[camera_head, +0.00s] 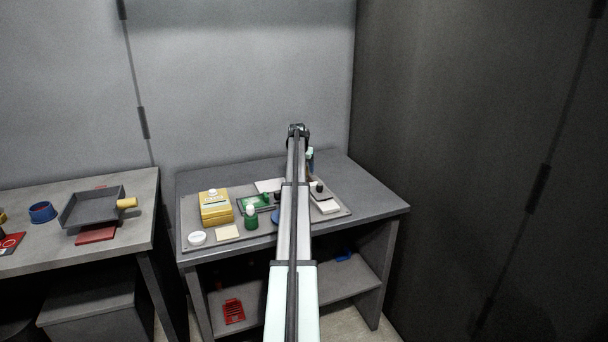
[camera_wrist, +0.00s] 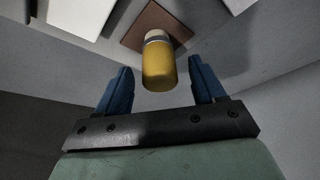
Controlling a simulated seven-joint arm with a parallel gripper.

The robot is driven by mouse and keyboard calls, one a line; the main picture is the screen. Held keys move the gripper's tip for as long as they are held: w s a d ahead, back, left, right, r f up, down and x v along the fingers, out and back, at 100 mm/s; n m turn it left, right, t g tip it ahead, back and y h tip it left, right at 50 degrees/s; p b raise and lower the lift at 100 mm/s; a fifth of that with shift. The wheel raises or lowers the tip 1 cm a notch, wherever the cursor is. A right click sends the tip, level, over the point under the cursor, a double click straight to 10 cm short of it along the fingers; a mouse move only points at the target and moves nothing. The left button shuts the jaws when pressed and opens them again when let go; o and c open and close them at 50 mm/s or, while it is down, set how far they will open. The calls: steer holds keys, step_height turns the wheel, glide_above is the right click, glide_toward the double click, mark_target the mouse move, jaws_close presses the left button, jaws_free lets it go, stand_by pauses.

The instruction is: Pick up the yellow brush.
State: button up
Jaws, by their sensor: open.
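The yellow brush (camera_wrist: 159,66) appears in the wrist view as a short yellow cylinder with a pale band at its far end. It lies between the two blue fingers of my gripper (camera_wrist: 160,72), with a visible gap on each side. My gripper is open and holds nothing. I cannot tell how far below the fingertips the brush is. In the head view my gripper (camera_head: 298,131) is over the back of the right table, largely hidden by my arm. I cannot make out the brush there.
A brown square (camera_wrist: 178,22) lies by the brush's far end. A grey wall stands behind. A dark pan (camera_head: 92,207) is on the left table.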

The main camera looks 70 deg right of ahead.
steer(key=x, duration=0.3)
steer(key=shift+f, duration=0.3)
steer(key=c, duration=1.1)
